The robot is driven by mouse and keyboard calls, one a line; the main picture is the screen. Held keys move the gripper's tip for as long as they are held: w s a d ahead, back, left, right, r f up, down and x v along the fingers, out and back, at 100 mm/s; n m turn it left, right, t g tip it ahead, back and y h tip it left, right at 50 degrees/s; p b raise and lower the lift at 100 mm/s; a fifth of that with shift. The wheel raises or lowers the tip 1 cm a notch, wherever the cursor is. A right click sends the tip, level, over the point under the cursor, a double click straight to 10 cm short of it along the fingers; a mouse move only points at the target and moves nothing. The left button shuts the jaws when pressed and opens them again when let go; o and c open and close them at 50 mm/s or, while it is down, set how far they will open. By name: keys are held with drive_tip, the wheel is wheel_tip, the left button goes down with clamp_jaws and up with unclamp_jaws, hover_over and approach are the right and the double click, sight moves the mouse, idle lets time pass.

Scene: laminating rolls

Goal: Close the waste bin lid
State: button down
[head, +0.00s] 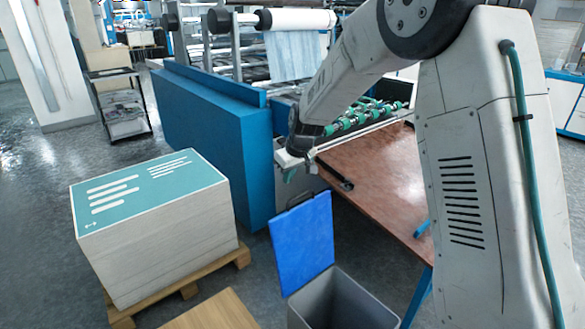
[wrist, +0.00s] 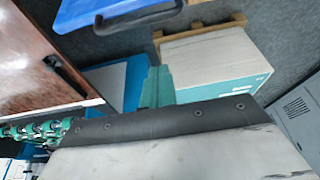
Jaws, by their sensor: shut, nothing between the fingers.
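The waste bin (head: 345,302) is a grey box at the bottom of the head view, cut off by the frame edge. Its blue lid (head: 302,243) stands raised, nearly upright, at the bin's far side, leaving the bin open. A dark handle (wrist: 138,19) on the lid's edge shows at the top of the wrist view, beside part of the blue lid (wrist: 103,8). My gripper (head: 288,176) is above the lid and apart from it. Its green fingers (wrist: 157,86) are shut and empty in the wrist view.
A brown table (head: 375,175) with a black bar (head: 335,177) at its edge is right of the lid. A stack of teal-topped sheets (head: 150,215) on a wooden pallet (head: 190,290) stands left. A blue machine (head: 205,130) is behind. Grey floor shows between stack and bin.

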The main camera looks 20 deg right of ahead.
drive_tip(key=shift+s+d+f, duration=0.25)
drive_tip(key=shift+s+f, duration=0.4)
drive_tip(key=shift+f, duration=0.25)
drive_tip(key=shift+s+d+f, duration=0.25)
drive_tip(key=shift+s+f, duration=0.35)
drive_tip(key=shift+f, duration=0.3)
